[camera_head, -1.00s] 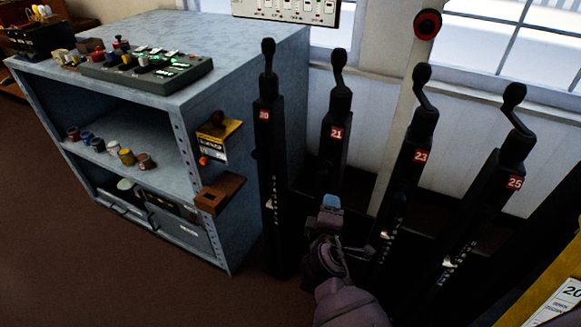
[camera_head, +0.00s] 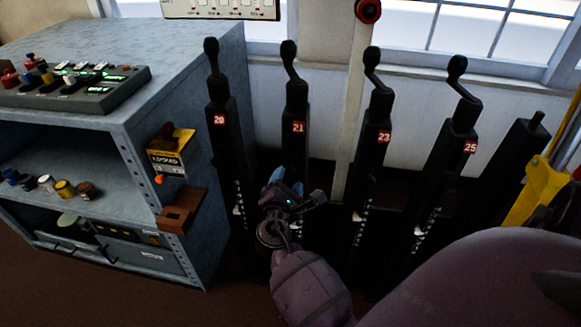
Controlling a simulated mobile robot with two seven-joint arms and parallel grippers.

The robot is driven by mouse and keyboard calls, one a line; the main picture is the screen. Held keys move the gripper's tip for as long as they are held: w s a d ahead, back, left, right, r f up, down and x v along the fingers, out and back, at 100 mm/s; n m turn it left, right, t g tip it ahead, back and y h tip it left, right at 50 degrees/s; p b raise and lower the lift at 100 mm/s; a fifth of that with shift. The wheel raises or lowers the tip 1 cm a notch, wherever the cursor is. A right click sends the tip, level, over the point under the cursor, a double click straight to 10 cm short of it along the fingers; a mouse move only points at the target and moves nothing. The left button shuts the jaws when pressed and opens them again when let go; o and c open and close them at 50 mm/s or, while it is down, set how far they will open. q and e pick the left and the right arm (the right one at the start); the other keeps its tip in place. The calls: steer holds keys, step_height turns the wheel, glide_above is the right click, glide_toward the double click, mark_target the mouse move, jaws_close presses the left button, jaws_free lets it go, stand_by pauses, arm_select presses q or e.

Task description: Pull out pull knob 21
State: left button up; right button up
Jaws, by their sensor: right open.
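The black lever post labelled 21 (camera_head: 296,105) stands upright, second from the left in the row, with a dark rounded knob (camera_head: 288,47) on a bent crank at its top. My right gripper (camera_head: 297,194) is in front of the lower part of post 21, well below the label and top knob. It looks open and empty. It hides part of that post, so I cannot tell whether a small pull knob is behind it or whether it touches the post. My left gripper is not in view.
Post 20 (camera_head: 220,123) stands close on the left, posts 23 (camera_head: 381,110) and 25 (camera_head: 466,125) on the right. A grey shelf unit (camera_head: 160,75) with a control box (camera_head: 85,90) is at left. A yellow part (camera_head: 540,185) is at far right.

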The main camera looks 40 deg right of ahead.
mark_target(289, 174)
steer(key=shift+x, duration=2.8)
